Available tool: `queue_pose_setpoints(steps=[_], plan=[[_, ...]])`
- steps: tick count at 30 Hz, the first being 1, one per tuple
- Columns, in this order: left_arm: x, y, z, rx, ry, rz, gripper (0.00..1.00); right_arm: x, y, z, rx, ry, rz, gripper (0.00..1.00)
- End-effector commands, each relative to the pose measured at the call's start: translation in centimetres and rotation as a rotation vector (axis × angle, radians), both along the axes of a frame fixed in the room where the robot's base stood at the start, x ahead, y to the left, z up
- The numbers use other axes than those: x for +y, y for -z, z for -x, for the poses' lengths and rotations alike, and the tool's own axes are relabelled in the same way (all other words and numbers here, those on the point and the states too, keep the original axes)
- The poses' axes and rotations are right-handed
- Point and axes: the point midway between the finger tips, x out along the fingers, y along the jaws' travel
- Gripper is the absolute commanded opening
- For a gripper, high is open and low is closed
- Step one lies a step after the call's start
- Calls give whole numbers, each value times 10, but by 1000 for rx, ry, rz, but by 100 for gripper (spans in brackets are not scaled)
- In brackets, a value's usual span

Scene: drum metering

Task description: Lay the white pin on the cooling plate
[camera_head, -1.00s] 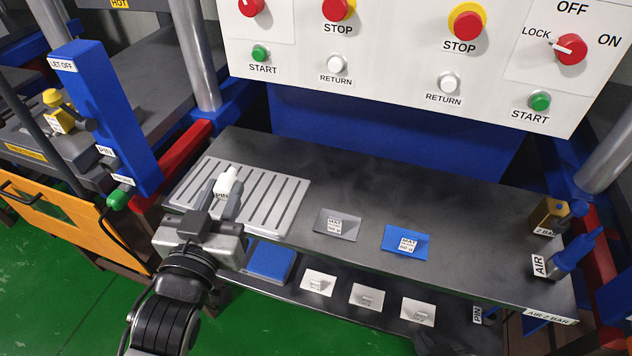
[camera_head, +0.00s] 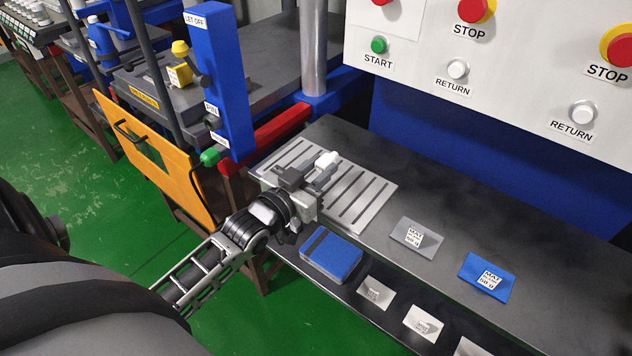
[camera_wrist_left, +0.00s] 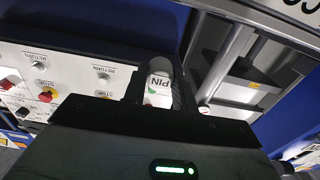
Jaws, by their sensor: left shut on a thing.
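The white pin (camera_head: 327,158) is held in my left gripper (camera_head: 321,174), over the far left part of the slotted silver cooling plate (camera_head: 372,207). In the left wrist view the pin (camera_wrist_left: 159,90), with its PIN label, sits between the two dark fingers, which are shut on it. The gripper hides part of the plate and most of the pin in the head view. I cannot tell whether the pin touches the plate. My right gripper is not in view.
A grey mat card (camera_head: 416,237) and a blue mat card (camera_head: 487,277) lie on the dark table right of the plate. A blue block (camera_head: 331,254) and white cards are on the lower shelf. A blue LET OFF post (camera_head: 222,80) stands left of the plate.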

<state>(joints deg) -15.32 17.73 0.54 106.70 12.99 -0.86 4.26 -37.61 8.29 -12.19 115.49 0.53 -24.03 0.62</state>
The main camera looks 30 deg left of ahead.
Motion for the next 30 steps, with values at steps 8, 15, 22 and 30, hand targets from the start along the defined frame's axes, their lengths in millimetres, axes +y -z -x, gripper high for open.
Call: queue_pose_setpoints(steps=[8, 15, 22, 30], plan=[[15, 24, -13, -1, 0, -2, 0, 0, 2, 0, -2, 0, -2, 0], [17, 55, -14, -1, 0, 0, 0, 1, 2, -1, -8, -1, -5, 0], [16, 56, -14, -2, 1, -1, 0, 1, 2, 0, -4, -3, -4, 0], [16, 59, -14, -1, 1, 0, 49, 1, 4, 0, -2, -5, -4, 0]])
